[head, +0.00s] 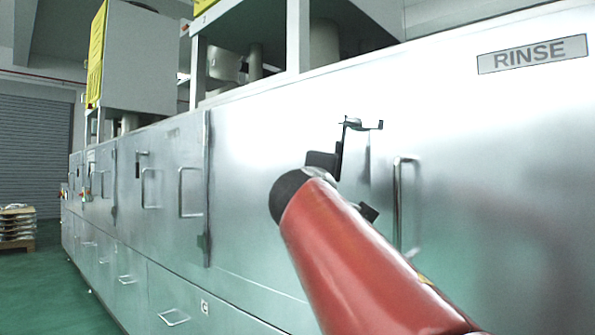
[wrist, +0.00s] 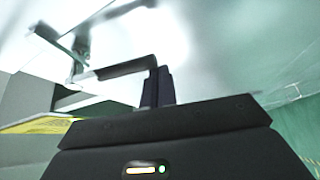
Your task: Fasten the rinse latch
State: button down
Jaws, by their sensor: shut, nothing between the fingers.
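The rinse latch (head: 371,125) is a small dark lever on the steel front, left of the upright door handle (head: 397,205) and below left of the RINSE sign. Its arm points right in the head view. In the wrist view the latch (wrist: 120,67) is a grey bent bar whose end meets or nearly meets my fingertips; I cannot tell if they touch. My gripper (wrist: 159,72) is shut and empty, its two dark fingers together. In the head view my gripper (head: 341,145) is at the latch's left end, its body mostly hidden behind my red arm.
The steel machine front runs away to the left, with more doors, handles (head: 190,192) and lower drawers. The RINSE sign (head: 532,55) is at upper right. A pallet of stacked castings (head: 17,226) stands far left. The green floor (head: 40,285) there is clear.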

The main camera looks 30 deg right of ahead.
jog(key=shift+s+d+f, duration=0.15)
jog(key=shift+s+d, duration=0.2)
jog(key=shift+s, duration=0.45)
